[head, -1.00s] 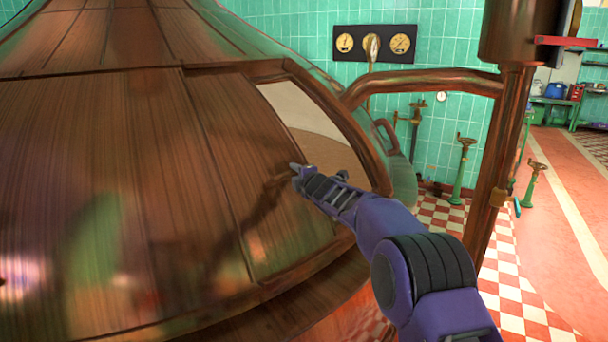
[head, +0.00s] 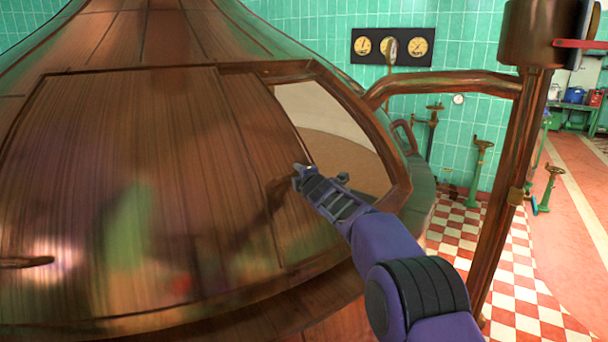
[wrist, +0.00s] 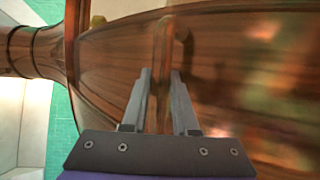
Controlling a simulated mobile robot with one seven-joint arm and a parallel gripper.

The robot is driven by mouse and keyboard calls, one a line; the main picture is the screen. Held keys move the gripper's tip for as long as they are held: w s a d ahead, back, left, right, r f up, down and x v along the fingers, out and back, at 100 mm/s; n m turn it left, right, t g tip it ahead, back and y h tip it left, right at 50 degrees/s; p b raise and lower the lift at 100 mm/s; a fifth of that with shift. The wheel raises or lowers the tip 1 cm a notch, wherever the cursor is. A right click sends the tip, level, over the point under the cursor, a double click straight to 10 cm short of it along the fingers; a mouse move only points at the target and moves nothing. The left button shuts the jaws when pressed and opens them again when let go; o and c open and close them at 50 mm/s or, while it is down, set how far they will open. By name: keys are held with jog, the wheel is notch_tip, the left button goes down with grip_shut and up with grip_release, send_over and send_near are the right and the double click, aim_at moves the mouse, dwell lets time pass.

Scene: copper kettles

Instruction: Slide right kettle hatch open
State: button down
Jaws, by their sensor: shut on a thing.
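The large domed copper kettle (head: 290,312) fills the left of the head view. Its hatch panel (head: 195,170) has reflections on it and stands partly open. The opening (head: 345,155) shows between the panel's right edge and the curved frame. My gripper (head: 300,175) is at the panel's right edge, reaching in from the lower right. In the wrist view my gripper (wrist: 160,75) is shut on a narrow upright copper piece, the hatch handle (wrist: 163,45). The fingers hide part of the handle.
A copper pipe (head: 440,84) runs from the kettle to an upright column (head: 508,150) at right. Another handle (head: 25,262) shows at far left. Green valve stands (head: 478,175) and checkered floor (head: 510,265) lie beyond. Gauges (head: 391,47) hang on the tiled wall.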

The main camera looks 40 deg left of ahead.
jog(key=shift+s+a+r, duration=0.15)
jog(key=shift+r, duration=0.05)
jog(key=c, duration=0.8)
grip_release()
jog(key=shift+c, duration=0.2)
jog(key=shift+o, duration=0.8)
jog(key=shift+f, duration=0.1)
jog(key=shift+w, duration=0.2)
jog(key=shift+f, duration=0.1)
jog(key=b+v, duration=0.2)
jog(key=v, duration=1.5)
jog(key=shift+d, duration=0.35)
jog(key=shift+s, duration=0.1)
